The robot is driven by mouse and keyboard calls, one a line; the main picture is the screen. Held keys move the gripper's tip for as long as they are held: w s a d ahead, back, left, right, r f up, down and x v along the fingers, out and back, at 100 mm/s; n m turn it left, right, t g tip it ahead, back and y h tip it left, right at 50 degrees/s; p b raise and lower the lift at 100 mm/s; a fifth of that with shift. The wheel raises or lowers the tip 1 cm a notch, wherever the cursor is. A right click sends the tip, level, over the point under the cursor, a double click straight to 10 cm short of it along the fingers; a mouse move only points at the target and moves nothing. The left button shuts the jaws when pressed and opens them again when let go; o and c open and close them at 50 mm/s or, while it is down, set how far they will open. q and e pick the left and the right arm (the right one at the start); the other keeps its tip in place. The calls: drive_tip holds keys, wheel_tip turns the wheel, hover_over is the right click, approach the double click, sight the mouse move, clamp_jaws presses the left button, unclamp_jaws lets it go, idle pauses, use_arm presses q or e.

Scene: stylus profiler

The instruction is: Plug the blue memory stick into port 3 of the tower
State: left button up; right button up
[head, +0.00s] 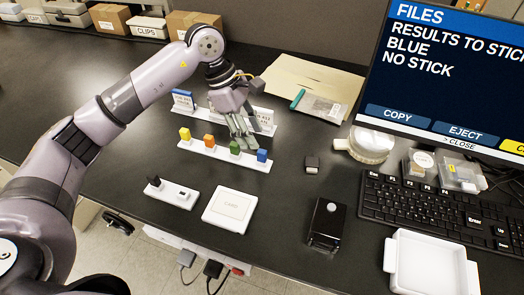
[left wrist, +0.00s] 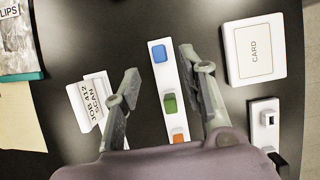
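The blue memory stick (head: 262,156) stands at the right end of a white rack (head: 207,152), beside green (head: 235,147), orange (head: 209,140) and yellow (head: 185,134) ones. My left gripper (head: 241,137) is above the rack near the green and blue sticks. In the left wrist view its fingers (left wrist: 158,72) are apart on either side of the rack, with the blue stick (left wrist: 158,53) near the tips and nothing held. I cannot identify the tower or port 3 with certainty. My right gripper is out of view.
A white strip (head: 183,198) with a black upright piece and a white CARD box (head: 229,210) lie in front. A black box (head: 327,222), keyboard (head: 424,206) and white tray (head: 430,268) are to the right. The monitor (head: 440,75) reads BLUE, NO STICK.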

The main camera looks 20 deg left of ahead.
sight(262, 151)
use_arm(q)
drive_tip(key=shift+x, duration=0.9)
drive_tip(key=shift+d+f+p, duration=0.3)
drive_tip(key=shift+f+p, duration=0.15)
drive_tip(key=shift+p, duration=0.2)
drive_tip(key=p+x, duration=0.1)
drive_tip(key=x, duration=0.2)
drive_tip(key=shift+d+f+p, duration=0.15)
drive_tip(key=shift+f+p, duration=0.15)
drive_tip(key=shift+f, duration=0.05)
drive_tip(key=shift+d+f, duration=0.1)
drive_tip(key=shift+f, duration=0.2)
drive_tip(key=shift+c, duration=0.3)
clamp_jaws()
